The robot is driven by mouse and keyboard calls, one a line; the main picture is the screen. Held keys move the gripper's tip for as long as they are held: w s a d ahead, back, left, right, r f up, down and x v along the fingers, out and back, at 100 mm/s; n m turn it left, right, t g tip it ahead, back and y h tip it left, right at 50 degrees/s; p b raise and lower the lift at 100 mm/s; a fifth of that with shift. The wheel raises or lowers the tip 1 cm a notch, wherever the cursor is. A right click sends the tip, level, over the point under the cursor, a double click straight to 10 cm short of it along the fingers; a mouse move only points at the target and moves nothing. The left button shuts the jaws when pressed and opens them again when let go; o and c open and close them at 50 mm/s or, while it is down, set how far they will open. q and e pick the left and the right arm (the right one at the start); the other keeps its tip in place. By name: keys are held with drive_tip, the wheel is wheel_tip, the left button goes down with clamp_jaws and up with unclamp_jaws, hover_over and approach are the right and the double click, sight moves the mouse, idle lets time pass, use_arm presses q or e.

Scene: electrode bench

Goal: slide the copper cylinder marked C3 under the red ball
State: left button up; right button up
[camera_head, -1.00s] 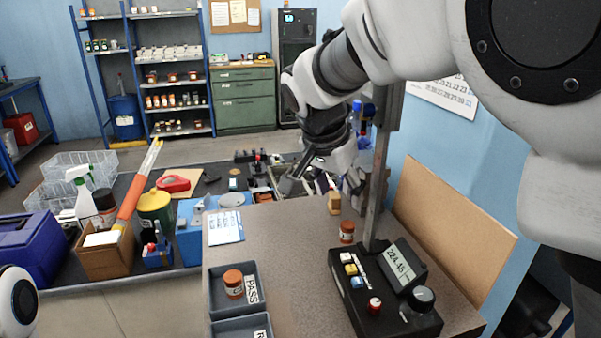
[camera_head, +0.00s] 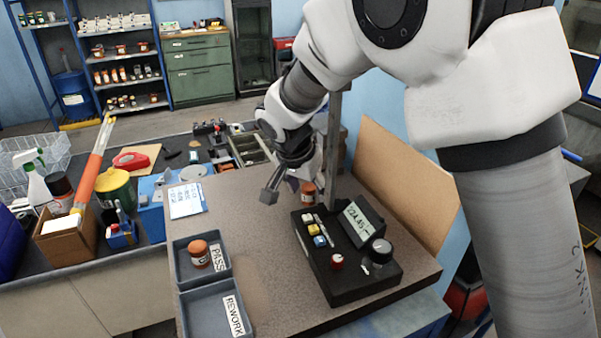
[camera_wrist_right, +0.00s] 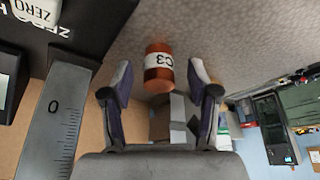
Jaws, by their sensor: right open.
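The copper cylinder marked C3 (camera_wrist_right: 158,68) stands on the grey stone plate (camera_head: 255,240), beside the upright column of the gauge; it also shows in the head view (camera_head: 308,195), partly covered by my right gripper. My right gripper (camera_head: 285,190) is open and low by the cylinder. In the right wrist view its two fingers (camera_wrist_right: 160,74) appear on either side of the cylinder, with gaps on both sides. I cannot make out the red ball; my right arm and gripper cover part of the column. My left gripper is out of view.
The PASS tray (camera_head: 218,278) holds another copper cylinder (camera_head: 200,254); the REWORK tray (camera_head: 195,320) is empty. The plate between trays and gauge is clear.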

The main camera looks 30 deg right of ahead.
drive_tip(key=shift+d+f, duration=0.1)
drive_tip(key=shift+f, duration=0.2)
clamp_jaws()
drive_tip(key=shift+r, duration=0.1)
drive_tip(key=shift+d, duration=0.3)
drive_tip(key=shift+s+d, duration=0.1)
drive_tip(key=shift+d, duration=0.3)
unclamp_jaws()
